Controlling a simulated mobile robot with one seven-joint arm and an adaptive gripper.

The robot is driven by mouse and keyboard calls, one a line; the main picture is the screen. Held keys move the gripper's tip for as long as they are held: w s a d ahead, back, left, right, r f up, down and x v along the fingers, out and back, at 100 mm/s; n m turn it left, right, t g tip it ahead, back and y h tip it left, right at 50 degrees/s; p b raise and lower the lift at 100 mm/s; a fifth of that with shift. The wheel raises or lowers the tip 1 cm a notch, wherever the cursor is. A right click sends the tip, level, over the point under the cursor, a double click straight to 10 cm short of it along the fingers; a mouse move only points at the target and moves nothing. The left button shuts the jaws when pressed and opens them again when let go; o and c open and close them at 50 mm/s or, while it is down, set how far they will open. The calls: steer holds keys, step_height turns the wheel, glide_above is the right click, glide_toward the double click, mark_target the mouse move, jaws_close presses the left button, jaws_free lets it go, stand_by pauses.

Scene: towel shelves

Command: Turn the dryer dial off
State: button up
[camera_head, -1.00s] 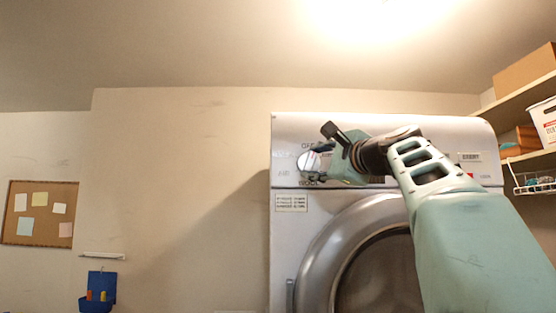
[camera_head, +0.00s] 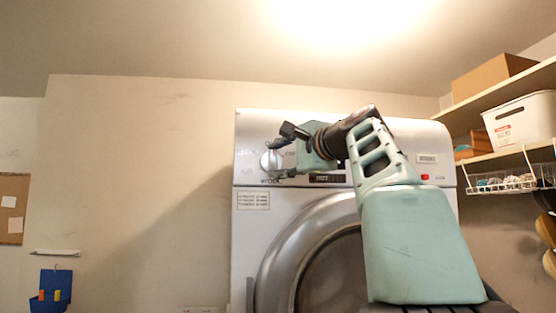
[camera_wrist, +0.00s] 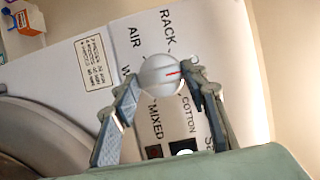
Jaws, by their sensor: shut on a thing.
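The dryer (camera_head: 400,135) is a white front-loader with a control panel along its top. In the head view my gripper (camera_head: 277,158) reaches the dial from the right.
A small display (camera_head: 325,178) and a red button (camera_head: 424,177) are on the panel right of the dial. Shelves at the right hold a cardboard box (camera_head: 490,78) and a white bin (camera_head: 520,120).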

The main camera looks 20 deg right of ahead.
steer(key=o, duration=1.2)
steer(key=shift+c, duration=0.2)
steer(key=s, duration=0.7)
steer(key=shift+s+d, duration=0.25)
steer(key=shift+d, duration=0.15)
